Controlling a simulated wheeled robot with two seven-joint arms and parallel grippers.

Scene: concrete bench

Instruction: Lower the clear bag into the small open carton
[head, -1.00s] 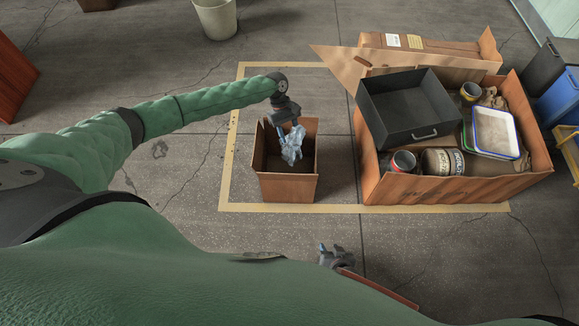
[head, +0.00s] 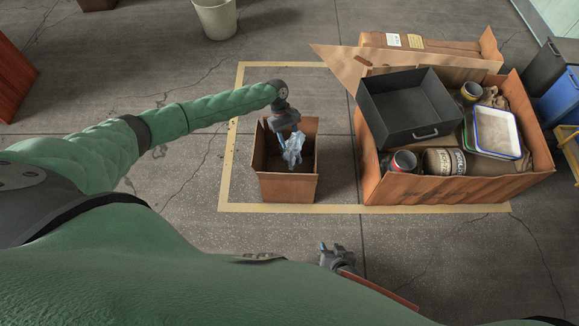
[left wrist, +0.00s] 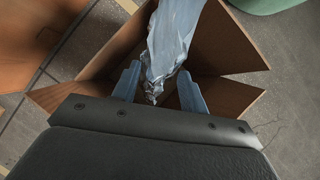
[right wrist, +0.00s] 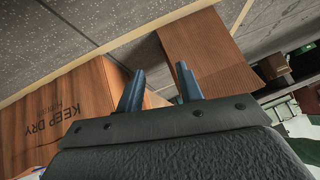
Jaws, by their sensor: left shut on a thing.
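The clear bag (head: 292,148), bluish and crumpled, hangs from my left gripper (head: 289,130) over the opening of the small open carton (head: 288,188). In the left wrist view the bag (left wrist: 172,38) lies between the two fingers (left wrist: 158,88), with the brown carton flaps (left wrist: 235,38) around it. I cannot tell how far its lower end is below the rim. My right gripper (head: 333,255) is low in the head view, away from the bag. In the right wrist view its fingers (right wrist: 160,85) are apart with nothing between them.
A large carton (head: 455,190) to the right holds a dark tray (head: 405,108), cans and white trays. Yellow tape (head: 290,208) marks the floor around the small carton. A pale bin (head: 215,18) stands at the back. The floor left of the carton is clear.

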